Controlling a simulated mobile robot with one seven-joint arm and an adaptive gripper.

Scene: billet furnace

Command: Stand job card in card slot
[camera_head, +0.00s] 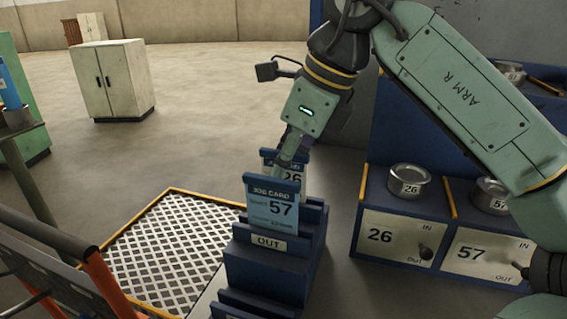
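A blue job card marked 57 (271,207) stands upright at a stepped blue card rack (265,272), above a label reading OUT. A second card marked 26 (293,177) stands behind it, partly covered by my gripper and the front card. My gripper (287,165) points down at the cards, with a finger in front of card 26 and just above the top edge of card 57. Its fingertips are partly hidden, so I cannot tell whether it is closed on a card.
Right of the rack, a blue unit has panels marked 26 (385,236) and 57 (480,254) with IN/OUT knobs and round metal tins (408,181) on top. A yellow-edged grating (165,250) lies left. A white cabinet (113,80) stands far back on open floor.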

